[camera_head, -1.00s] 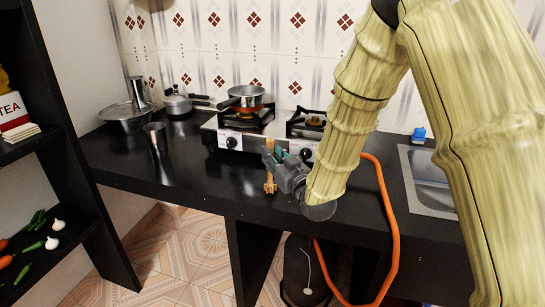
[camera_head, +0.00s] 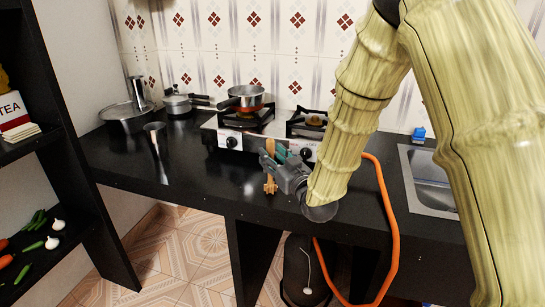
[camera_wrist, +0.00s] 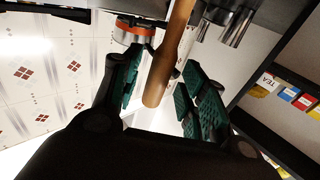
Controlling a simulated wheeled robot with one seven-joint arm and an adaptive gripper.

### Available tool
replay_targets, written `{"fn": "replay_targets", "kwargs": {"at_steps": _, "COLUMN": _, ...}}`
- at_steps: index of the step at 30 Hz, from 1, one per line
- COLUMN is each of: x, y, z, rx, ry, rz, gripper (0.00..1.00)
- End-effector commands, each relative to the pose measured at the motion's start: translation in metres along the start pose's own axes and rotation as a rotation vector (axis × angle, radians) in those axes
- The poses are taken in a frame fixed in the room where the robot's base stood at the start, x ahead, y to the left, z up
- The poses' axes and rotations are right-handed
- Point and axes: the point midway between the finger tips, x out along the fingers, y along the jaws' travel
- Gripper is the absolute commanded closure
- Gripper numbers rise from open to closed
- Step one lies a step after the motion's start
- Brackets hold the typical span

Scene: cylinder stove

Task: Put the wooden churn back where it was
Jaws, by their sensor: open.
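The wooden churn (camera_head: 270,184) stands about upright on the black counter near its front edge, in front of the stove. Its pale brown rod (camera_wrist: 170,58) shows in the wrist view, between the green finger pads. My gripper (camera_head: 275,157) is open around the upper part of the rod, coming from the right. In the wrist view my gripper (camera_wrist: 166,88) has a pad on each side of the rod, with visible space between. Part of the churn is hidden behind the fingers in the head view.
The stove (camera_head: 225,132) holds a steel pan (camera_head: 246,97) on its left burner. A steel cup (camera_head: 156,140) and pots stand left on the counter (camera_head: 205,180). An orange hose (camera_head: 385,205) and the sink (camera_head: 430,185) are at the right. The counter left of the churn is clear.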

Motion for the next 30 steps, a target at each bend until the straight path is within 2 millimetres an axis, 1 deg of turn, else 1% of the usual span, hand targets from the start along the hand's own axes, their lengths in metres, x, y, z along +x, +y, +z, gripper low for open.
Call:
{"fn": "replay_targets", "kwargs": {"at_steps": 5, "x": -0.028, "y": 0.001, "z": 0.001, "rx": 0.001, "ry": -0.001, "rz": 0.002, "gripper": 0.58}}
{"fn": "replay_targets", "kwargs": {"at_steps": 12, "x": -0.073, "y": 0.001, "z": 0.001, "rx": 0.001, "ry": -0.002, "rz": 0.002, "gripper": 0.58}}
{"fn": "replay_targets", "kwargs": {"at_steps": 18, "x": -0.101, "y": 0.0, "z": 0.001, "rx": 0.001, "ry": -0.002, "rz": 0.001, "gripper": 0.58}}
{"fn": "replay_targets", "kwargs": {"at_steps": 24, "x": -0.114, "y": 0.0, "z": 0.001, "rx": 0.001, "ry": -0.001, "rz": 0.001, "gripper": 0.58}}
{"fn": "replay_targets", "kwargs": {"at_steps": 30, "x": -0.115, "y": 0.0, "z": 0.001, "rx": 0.0, "ry": 0.0, "rz": 0.0, "gripper": 0.58}}
